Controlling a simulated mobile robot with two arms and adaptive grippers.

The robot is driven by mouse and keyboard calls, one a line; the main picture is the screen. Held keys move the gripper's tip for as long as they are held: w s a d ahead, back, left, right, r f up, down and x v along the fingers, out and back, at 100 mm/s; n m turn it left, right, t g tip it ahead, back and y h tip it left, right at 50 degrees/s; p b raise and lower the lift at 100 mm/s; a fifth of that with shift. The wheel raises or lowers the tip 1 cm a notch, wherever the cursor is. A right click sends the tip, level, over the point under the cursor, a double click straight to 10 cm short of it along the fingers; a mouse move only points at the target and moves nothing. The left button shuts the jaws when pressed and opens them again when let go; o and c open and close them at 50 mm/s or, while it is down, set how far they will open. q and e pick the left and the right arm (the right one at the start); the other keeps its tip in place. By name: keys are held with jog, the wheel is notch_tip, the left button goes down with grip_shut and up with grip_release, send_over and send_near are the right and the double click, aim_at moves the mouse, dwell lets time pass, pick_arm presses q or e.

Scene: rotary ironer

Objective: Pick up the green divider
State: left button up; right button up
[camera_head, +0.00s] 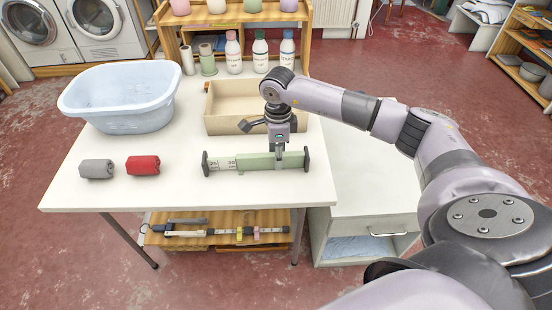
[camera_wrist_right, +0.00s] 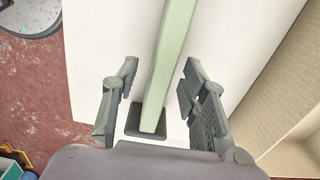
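The green divider (camera_head: 257,162) lies across the front of the white table, a long green bar with a pale, printed left part and a dark plate at each end. My right gripper (camera_head: 279,165) is over its right part, pointing down. In the right wrist view, the green divider (camera_wrist_right: 169,70) runs between the two fingers of the right gripper (camera_wrist_right: 160,78), with a gap on each side. The fingers are open and I see no contact. The near dark end plate shows low between them. My left gripper is not in view.
A wooden tray (camera_head: 225,125) stands right behind the divider. A light blue basin (camera_head: 120,98) is at the back left. A grey roll (camera_head: 97,169) and a red roll (camera_head: 143,165) lie to the left. Several bottles stand along the back. Bare table lies in front of the divider.

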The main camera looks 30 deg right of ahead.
jog(key=shift+f, duration=0.75)
jog(key=shift+c, duration=0.4)
grip_shut()
jog(key=shift+w, duration=0.1)
